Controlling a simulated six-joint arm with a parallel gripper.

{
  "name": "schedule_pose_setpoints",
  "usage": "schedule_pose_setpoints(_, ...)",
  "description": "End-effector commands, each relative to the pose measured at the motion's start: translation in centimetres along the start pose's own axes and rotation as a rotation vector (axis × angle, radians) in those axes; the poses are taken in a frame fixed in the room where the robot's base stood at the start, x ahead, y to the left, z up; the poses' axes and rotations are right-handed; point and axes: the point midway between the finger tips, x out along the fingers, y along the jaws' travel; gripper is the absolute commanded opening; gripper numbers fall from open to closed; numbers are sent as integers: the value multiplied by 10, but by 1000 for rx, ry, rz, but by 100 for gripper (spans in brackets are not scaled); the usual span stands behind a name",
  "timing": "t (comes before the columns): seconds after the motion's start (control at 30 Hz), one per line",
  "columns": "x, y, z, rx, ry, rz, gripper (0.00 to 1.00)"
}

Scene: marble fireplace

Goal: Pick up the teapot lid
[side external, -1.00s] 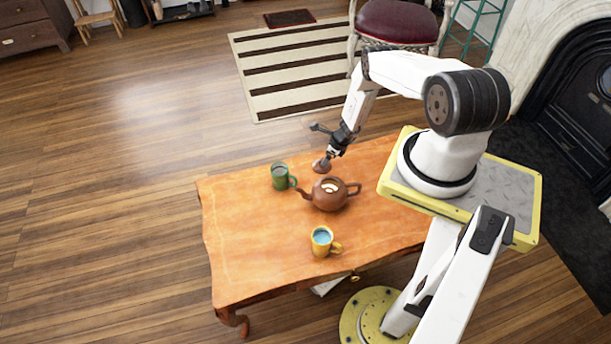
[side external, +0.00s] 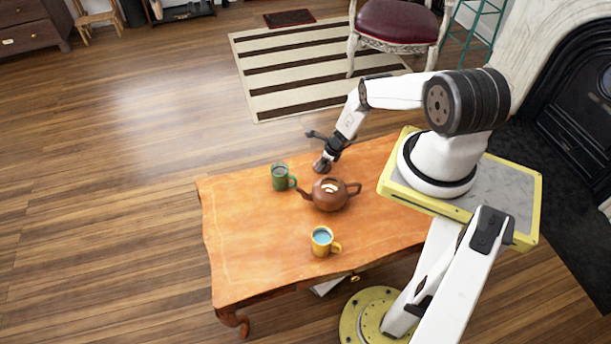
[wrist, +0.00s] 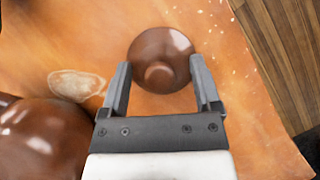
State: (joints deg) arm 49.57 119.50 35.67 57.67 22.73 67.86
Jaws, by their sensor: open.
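The brown teapot lid (wrist: 161,52) lies on the wooden table, seen from above in the wrist view with its round knob in the middle. My gripper (wrist: 160,65) is open, with one finger on each side of the lid's near part. I cannot tell whether the fingers touch it. In the side view, my gripper (side external: 322,163) is low over the table's far side and largely hides the lid. The brown teapot (side external: 330,195) stands just in front of it, with its top uncovered. Part of the teapot (wrist: 42,140) also shows at the lower left of the wrist view.
A green mug (side external: 280,178) stands left of the teapot, close to its spout. A yellow mug (side external: 321,240) with bluish contents stands nearer the front. The table's left part (side external: 240,230) is clear. The table's edge (wrist: 265,85) lies right of the lid in the wrist view.

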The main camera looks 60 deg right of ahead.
Motion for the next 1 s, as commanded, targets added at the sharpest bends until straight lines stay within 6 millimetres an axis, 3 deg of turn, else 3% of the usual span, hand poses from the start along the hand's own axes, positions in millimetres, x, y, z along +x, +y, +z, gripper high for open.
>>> schedule_pose_setpoints(0.43,0,0,0,1,0,0,80)
schedule_pose_setpoints(0.47,0,0,0,1,0,0,74)
schedule_pose_setpoints(0.7,0,0,0,1,0,0,0)
schedule_pose_setpoints(1.0,1,2,-2,2,2,2,0)
